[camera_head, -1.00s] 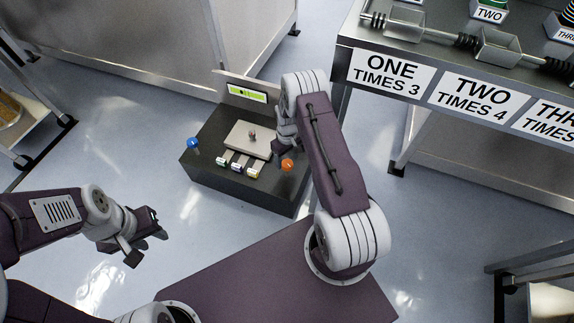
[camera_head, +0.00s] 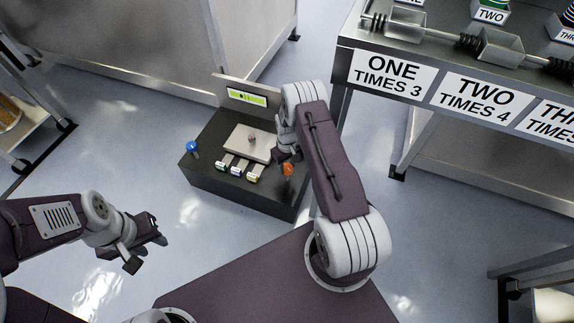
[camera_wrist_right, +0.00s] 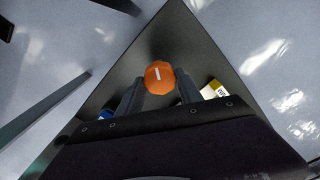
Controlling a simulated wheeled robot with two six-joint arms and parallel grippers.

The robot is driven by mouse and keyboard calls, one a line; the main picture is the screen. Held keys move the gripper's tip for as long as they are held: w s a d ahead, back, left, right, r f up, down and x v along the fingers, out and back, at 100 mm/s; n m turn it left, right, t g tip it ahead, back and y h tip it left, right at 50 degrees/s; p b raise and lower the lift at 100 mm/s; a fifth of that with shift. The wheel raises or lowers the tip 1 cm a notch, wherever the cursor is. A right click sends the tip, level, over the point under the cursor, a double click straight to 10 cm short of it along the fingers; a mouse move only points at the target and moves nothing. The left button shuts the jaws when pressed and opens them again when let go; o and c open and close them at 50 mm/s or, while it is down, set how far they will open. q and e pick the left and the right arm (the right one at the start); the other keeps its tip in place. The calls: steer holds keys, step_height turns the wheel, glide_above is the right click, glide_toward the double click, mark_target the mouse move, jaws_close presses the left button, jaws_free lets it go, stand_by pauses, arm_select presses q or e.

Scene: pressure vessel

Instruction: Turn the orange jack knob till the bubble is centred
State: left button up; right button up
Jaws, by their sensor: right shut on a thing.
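The orange jack knob (camera_head: 288,169) is on the front right of a dark box (camera_head: 240,190). My right gripper (camera_head: 285,157) is shut on the knob. In the right wrist view the knob (camera_wrist_right: 159,77) sits between the fingertips of the right gripper (camera_wrist_right: 160,88), with a white mark on its face. The yellow-green level vial (camera_head: 246,98) is on the upright plate at the back of the box. The bubble's exact position is too small to tell. My left gripper (camera_head: 150,240) is empty, its jaws apart, away from the box.
A blue knob (camera_head: 192,147) is at the left of the box. A pale plate (camera_head: 248,142) and several small labelled tabs (camera_head: 236,171) are on its top. A metal table (camera_head: 370,50) with labelled signs stands at the right. Clear floor lies left of the box.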

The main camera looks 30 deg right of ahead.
steer(key=m+p, duration=0.1)
steer(key=m, duration=0.1)
steer(key=shift+r+m, duration=0.1)
steer(key=shift+m, duration=0.3)
steer(key=m+p, duration=0.1)
steer(key=m, duration=0.2)
steer(key=shift+m, duration=0.3)
steer(key=m, duration=0.3)
steer(key=shift+d+m+p, duration=0.1)
steer(key=shift+m+p, duration=0.2)
steer(key=shift+p, duration=0.1)
steer(key=shift+m, duration=2.1)
steer(key=o, duration=1.4)
steer(key=shift+c, duration=0.2)
